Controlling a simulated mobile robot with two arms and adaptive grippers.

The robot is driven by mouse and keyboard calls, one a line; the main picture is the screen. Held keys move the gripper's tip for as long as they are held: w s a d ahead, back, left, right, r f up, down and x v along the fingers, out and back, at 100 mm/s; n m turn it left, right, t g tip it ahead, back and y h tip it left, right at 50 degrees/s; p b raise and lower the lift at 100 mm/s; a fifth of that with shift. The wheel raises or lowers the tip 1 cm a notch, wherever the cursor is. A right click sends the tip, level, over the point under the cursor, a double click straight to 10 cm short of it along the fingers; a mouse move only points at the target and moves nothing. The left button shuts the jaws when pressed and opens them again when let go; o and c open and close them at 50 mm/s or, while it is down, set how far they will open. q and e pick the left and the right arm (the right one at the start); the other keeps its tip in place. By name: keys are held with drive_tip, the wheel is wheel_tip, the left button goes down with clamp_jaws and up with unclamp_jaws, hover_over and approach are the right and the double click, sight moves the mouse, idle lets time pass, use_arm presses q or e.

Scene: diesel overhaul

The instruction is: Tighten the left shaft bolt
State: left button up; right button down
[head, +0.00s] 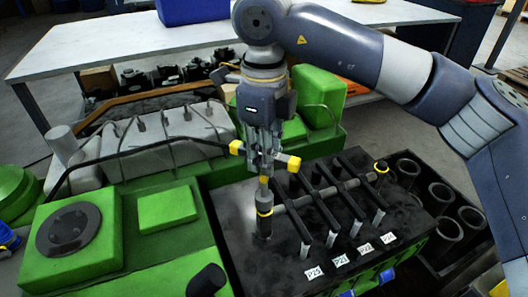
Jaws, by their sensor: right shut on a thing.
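My right gripper (264,158) points straight down over the black block, shut around the top of an upright yellow-and-black tool (263,188). Yellow ends stick out on both sides of the jaws, like a crossbar. I cannot tell whether the tool is fully seated on the bolt head, which is hidden. My left gripper is not in view.
Several black rocker arms (318,212) cross the shaft, close to the right of the tool, with white labels (340,260) in front. The green engine housing (105,235) lies left. Open black cylinders (441,195) stand right. A white table (110,45) is behind.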

drive_tip(key=n, duration=0.7)
drive_tip(key=shift+p, duration=0.4)
drive_tip(key=n, duration=0.4)
drive_tip(key=shift+n+p, duration=0.35)
drive_tip(key=shift+n, duration=1.85)
